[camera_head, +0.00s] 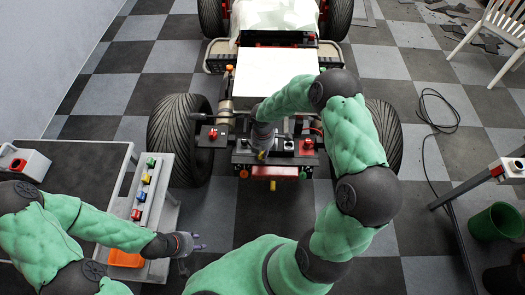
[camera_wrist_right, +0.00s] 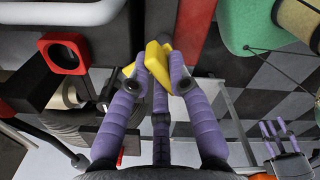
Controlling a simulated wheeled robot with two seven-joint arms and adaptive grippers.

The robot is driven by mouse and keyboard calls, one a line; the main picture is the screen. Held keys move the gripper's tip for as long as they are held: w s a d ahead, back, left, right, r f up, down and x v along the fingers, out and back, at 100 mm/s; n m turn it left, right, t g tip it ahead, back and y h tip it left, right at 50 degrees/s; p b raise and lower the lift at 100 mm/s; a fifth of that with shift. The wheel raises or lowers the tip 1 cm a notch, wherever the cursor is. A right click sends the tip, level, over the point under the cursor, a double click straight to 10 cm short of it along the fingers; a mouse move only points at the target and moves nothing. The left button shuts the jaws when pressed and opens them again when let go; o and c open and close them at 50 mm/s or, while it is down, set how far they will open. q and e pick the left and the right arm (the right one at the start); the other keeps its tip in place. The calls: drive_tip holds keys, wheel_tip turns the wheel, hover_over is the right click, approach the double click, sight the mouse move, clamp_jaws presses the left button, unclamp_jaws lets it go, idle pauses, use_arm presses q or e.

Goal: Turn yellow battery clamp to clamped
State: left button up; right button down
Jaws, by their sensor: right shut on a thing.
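The yellow battery clamp (camera_wrist_right: 158,62) is a small yellow piece in the right wrist view, partly hidden by my fingers. It also shows as a small yellow spot in the head view (camera_head: 262,155), at the front of the stripped quad. My right gripper (camera_wrist_right: 155,72) is shut on it, purple fingertips touching it from both sides. In the head view my right arm reaches over the quad's front. My left gripper (camera_head: 192,243) is open and empty beside the workbench, well away from the quad. It also shows in the right wrist view (camera_wrist_right: 275,132).
A workbench (camera_head: 92,160) on the left holds a strip of coloured buttons (camera_head: 144,188) and an orange tray (camera_head: 125,258). The quad's front tyres (camera_head: 178,135) flank the work area. A green bucket (camera_head: 495,222) and a cable (camera_head: 428,115) are on the right floor.

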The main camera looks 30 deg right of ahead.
drive_tip(key=m, duration=0.3)
drive_tip(key=shift+m, duration=0.4)
drive_tip(key=shift+d+m, duration=0.1)
drive_tip(key=shift+m, duration=1.7)
drive_tip(key=c, duration=1.1)
unclamp_jaws()
drive_tip(key=shift+c, duration=0.2)
wheel_tip(320, 180, up, 12)
